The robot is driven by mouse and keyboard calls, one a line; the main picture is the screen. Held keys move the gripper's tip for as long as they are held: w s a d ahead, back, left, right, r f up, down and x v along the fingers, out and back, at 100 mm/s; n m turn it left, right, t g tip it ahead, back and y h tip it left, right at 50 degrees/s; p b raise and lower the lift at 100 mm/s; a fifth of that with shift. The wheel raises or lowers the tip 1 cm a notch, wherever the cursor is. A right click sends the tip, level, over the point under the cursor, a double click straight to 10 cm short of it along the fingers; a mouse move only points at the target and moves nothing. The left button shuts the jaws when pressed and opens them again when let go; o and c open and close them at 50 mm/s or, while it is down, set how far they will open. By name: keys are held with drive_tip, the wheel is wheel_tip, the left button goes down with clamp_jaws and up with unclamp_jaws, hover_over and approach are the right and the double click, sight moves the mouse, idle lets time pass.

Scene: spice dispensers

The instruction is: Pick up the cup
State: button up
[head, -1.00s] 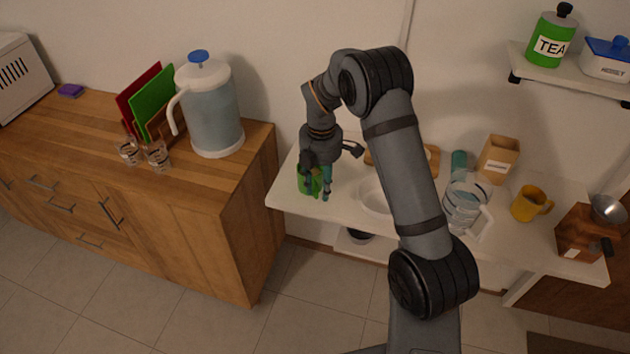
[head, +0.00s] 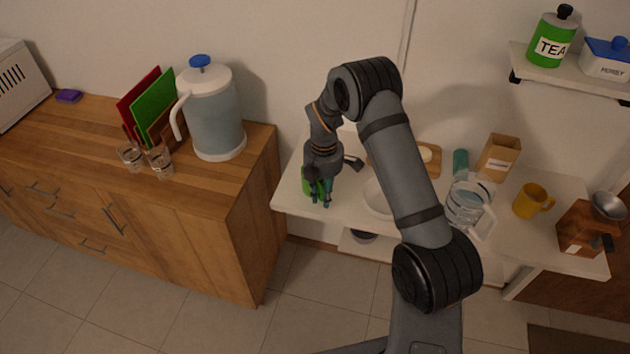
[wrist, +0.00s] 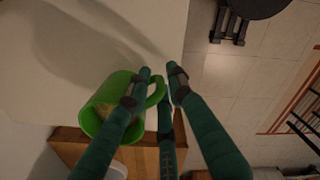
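The green cup (head: 307,184) stands at the left end of the white table, partly hidden by my gripper (head: 321,204) in the head view. In the wrist view the green cup (wrist: 98,118) shows its round opening and a handle on its right side. My gripper (wrist: 162,72) has slim teal fingers. Two fingertips are spread, with the cup's handle between them and a gap on its right. One finger crosses in front of the cup's body; I cannot tell whether it touches. The gripper holds nothing.
On the white table (head: 290,195) are a white bowl (head: 376,198), a glass pitcher (head: 467,203), a yellow mug (head: 532,201) and a brown paper bag (head: 499,157). A wooden counter (head: 225,200) with a large water jug (head: 214,118) stands close on the left.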

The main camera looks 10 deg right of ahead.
clamp_jaws()
idle(0.6)
